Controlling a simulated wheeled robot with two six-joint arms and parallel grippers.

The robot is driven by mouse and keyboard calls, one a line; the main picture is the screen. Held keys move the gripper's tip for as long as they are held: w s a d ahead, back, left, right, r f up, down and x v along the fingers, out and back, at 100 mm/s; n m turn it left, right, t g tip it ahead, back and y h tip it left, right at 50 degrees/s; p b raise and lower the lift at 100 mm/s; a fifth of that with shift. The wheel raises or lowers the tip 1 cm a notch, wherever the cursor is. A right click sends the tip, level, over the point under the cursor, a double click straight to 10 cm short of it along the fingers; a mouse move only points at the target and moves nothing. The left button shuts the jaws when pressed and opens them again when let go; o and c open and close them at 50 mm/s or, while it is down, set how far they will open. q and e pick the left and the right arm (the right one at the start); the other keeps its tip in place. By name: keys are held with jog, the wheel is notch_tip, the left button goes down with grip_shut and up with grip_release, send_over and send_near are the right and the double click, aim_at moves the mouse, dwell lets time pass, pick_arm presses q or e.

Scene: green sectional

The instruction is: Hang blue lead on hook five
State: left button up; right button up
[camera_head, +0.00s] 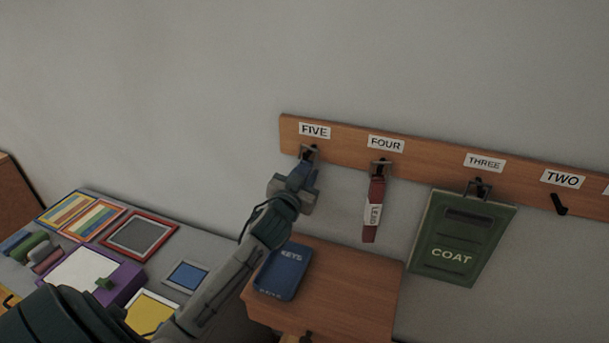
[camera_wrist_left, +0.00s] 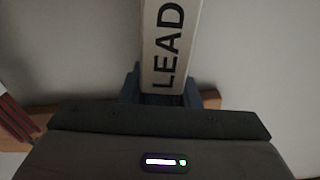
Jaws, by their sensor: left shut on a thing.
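Hook five (camera_head: 309,150) is at the left end of the wooden hook board, under the FIVE label (camera_head: 314,130). My left gripper (camera_head: 295,186) is just below it, shut on the blue lead (camera_head: 301,176). The lead's white LEAD label (camera_wrist_left: 171,45) fills the upper middle of the left wrist view. The lead's metal top piece appears at hook five; I cannot tell whether it is around the hook or in front of it. Much of the lead is hidden behind my gripper. My right gripper is not in view.
A red lead (camera_head: 374,209) hangs on hook four. A green COAT bag (camera_head: 463,236) hangs on hook three. Hook two (camera_head: 559,204) is bare. Below, a wooden cabinet (camera_head: 345,285) bears a blue KEYS tray (camera_head: 284,270). A grey table with coloured boards (camera_head: 139,236) stands at left.

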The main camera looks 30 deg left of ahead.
pick_arm(q)
jog(key=o, duration=1.1)
jog(key=shift+c, duration=0.2)
